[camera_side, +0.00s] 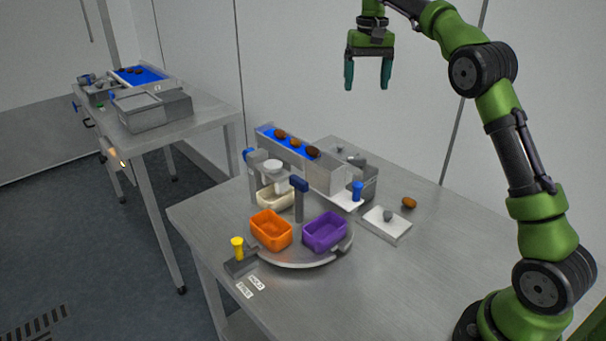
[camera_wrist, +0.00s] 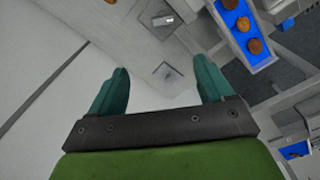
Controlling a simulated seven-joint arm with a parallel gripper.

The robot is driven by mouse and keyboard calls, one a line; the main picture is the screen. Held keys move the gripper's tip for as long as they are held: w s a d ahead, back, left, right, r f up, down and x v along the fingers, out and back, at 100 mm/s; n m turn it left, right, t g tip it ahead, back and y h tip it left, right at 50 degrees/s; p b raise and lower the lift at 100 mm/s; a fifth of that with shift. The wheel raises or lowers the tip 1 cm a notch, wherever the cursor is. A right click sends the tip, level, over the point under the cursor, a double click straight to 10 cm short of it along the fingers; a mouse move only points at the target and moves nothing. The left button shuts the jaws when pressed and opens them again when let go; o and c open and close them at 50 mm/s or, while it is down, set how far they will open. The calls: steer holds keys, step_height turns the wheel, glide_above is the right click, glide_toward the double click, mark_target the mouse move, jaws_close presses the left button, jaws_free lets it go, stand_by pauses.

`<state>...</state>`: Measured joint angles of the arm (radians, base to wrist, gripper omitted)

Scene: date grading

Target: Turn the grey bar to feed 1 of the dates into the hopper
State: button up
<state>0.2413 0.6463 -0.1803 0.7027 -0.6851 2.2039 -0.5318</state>
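Three brown dates (camera_side: 296,143) lie in a row on the blue sloping feed channel (camera_side: 266,132) at the back of the table. The dates (camera_wrist: 243,24) also show at the upper right of the wrist view. I cannot tell for certain which part is the grey bar or the hopper. My gripper (camera_side: 367,86) is open and empty, high above the back of the table. In the wrist view its fingers (camera_wrist: 162,80) are apart with nothing between them.
A round turntable (camera_side: 292,262) carries orange (camera_side: 270,230), purple (camera_side: 325,232) and cream (camera_side: 274,199) bins around a blue-topped post (camera_side: 299,190). A loose date (camera_side: 409,202) lies beside a white plate (camera_side: 374,225). A yellow knob (camera_side: 237,243) stands front left. The table's front right is clear.

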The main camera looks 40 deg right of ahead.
steer(key=s+a+r, duration=0.2)
steer(key=s+r, duration=0.1)
steer(key=s, duration=0.4)
steer(key=s+a+r, duration=0.3)
steer(key=s, duration=0.5)
steer(key=shift+s+r, duration=0.2)
steer(key=shift+r, duration=0.05)
stand_by(0.7)
steer(key=shift+a, duration=0.1)
steer(key=shift+c, duration=0.3)
